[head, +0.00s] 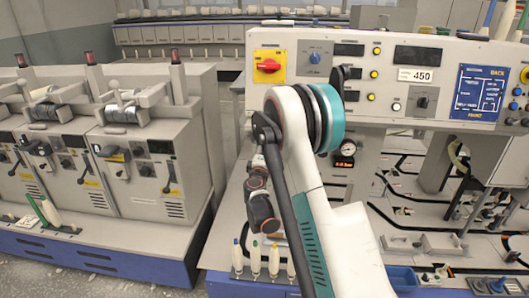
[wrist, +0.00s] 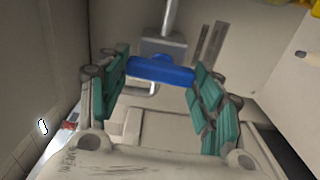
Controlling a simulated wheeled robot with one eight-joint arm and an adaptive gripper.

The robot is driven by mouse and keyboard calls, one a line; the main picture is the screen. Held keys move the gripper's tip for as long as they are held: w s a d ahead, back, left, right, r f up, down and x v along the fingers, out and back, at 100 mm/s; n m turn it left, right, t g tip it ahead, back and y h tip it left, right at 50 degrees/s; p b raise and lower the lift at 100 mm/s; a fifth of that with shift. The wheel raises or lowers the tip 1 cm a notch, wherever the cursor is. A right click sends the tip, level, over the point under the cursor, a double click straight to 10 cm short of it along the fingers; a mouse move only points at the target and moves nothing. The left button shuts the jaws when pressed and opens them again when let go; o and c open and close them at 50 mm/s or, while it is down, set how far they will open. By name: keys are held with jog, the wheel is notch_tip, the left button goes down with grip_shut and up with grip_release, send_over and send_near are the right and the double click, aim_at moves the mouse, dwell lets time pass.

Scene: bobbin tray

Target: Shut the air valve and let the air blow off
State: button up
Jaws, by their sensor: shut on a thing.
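The air valve (wrist: 165,46) shows in the wrist view as a grey block with a metal pipe rising from it. Its blue lever (wrist: 160,71) lies nearly level across the picture, crosswise to the pipe. My gripper (wrist: 162,76) has its green-padded fingers at the lever's two ends and is shut on it. Part of the valve's front is hidden behind the lever. In the head view my arm covers the middle of the machine, and the valve and lever cannot be made out there. A small round gauge (head: 347,148) shows just right of my arm.
A control panel (head: 420,54) with a red knob on a yellow plate (head: 267,66) stands behind my arm. Grey winding units (head: 150,170) stand at left. Several bobbins (head: 255,258) stand upright low in front. A wall (wrist: 40,70) lies close left in the wrist view.

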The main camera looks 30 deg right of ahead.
jog(key=shift+n, duration=0.4)
jog(key=o, duration=1.1)
jog(key=shift+a, duration=0.1)
jog(key=shift+c, duration=0.2)
jog(key=v, duration=0.7)
jog(key=shift+s, duration=0.2)
jog(key=shift+a, duration=0.15)
